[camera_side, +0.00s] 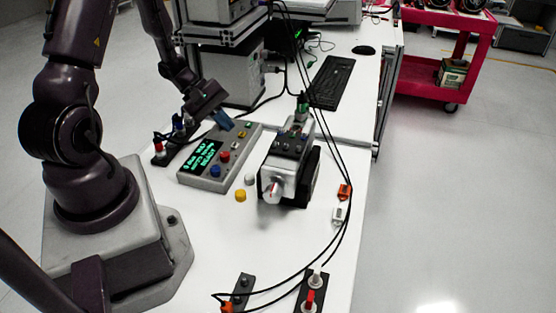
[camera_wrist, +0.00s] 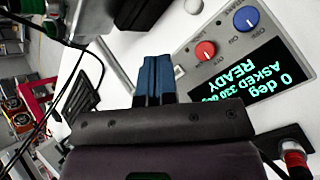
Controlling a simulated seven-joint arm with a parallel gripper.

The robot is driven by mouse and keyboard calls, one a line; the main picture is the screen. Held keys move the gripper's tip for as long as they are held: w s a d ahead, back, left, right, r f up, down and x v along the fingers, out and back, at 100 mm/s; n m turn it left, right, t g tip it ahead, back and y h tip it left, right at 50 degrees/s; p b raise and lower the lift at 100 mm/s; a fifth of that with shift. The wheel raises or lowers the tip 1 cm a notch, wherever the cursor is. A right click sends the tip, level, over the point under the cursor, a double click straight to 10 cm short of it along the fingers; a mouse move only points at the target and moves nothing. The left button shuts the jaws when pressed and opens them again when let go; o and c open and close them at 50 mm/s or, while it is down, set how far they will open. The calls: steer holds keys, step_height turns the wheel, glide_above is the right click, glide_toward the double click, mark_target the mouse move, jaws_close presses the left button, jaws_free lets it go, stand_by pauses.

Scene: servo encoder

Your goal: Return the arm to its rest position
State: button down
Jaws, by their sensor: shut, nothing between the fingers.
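My gripper (camera_side: 223,120) is shut and empty, with its blue fingertips above the far end of the grey control box (camera_side: 228,150). In the wrist view the blue fingers (camera_wrist: 156,76) are together, with nothing between them.
A yellow cap (camera_side: 240,195) and a white cap (camera_side: 250,179) lie before the servo unit. Orange (camera_side: 344,191) and white (camera_side: 339,214) connectors lie to its right. Black cables loop over the table's right side. Instruments (camera_side: 225,70) stand behind.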

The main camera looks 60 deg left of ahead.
steer(key=s+d+r+m+y, duration=0.3)
steer(key=d+r+m, duration=0.6)
steer(key=r, duration=0.3)
steer(key=s+d+r+m+y, duration=0.3)
steer(key=s+d+r+m, duration=0.2)
steer(key=d+r+m, duration=0.3)
step_height(320, 180, up, 4)
steer(key=shift+d+r+m, duration=0.2)
steer(key=shift+d+m, duration=0.2)
steer(key=shift+m, duration=0.5)
